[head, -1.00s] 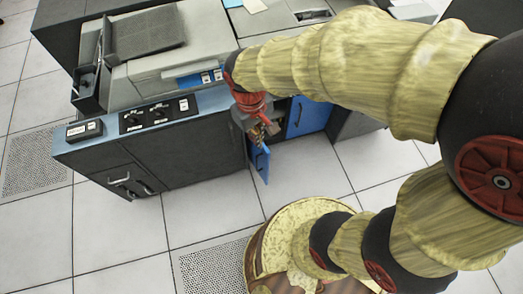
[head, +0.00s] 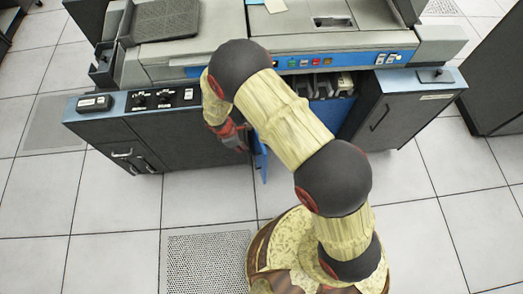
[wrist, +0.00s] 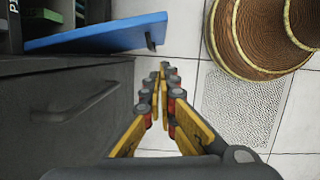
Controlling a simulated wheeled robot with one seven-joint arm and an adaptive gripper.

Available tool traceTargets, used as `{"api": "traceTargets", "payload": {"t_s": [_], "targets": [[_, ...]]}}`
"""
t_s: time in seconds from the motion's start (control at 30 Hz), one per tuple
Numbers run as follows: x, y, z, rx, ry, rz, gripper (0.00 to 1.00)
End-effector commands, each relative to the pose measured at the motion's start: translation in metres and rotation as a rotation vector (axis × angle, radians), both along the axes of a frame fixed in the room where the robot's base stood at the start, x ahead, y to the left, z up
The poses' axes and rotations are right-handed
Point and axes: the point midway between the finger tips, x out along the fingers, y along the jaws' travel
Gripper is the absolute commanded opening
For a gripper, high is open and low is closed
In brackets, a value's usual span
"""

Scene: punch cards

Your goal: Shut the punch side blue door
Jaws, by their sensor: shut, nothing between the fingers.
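The blue door (head: 263,168) stands swung open, sticking out from the front of the grey machine. Much of its upper part is behind my arm. In the wrist view the open door (wrist: 95,36) crosses the upper left, with a small black handle near its free end. My gripper (head: 240,142) is low in front of the dark cabinet, just left of the door in the head view. Its fingers (wrist: 165,70) are shut with nothing between them, and a gap shows between them and the door.
A dark grey cabinet front (wrist: 70,105) with a handle lies close to the left of my fingers in the wrist view. Another dark cabinet (head: 395,110) stands right of the blue bay. The tiled floor (head: 210,205) in front is clear.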

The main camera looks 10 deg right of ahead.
Motion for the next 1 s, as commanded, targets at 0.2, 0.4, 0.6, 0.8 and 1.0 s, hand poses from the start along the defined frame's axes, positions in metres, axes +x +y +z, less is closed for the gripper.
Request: {"api": "traceTargets", "payload": {"t_s": [0.2,0.4,0.6,0.8,1.0], "targets": [[0.006,0.006,-0.002,0.018,0.006,0.12,0.0],[0.007,0.0,-0.024,0.017,0.009,0.123,0.0],[0.008,-0.009,-0.063,0.017,0.01,0.121,0.0],[0.01,-0.018,-0.1,0.017,0.009,0.12,0.0],[0.016,-0.045,-0.099,0.017,0.008,0.117,0.0]]}}
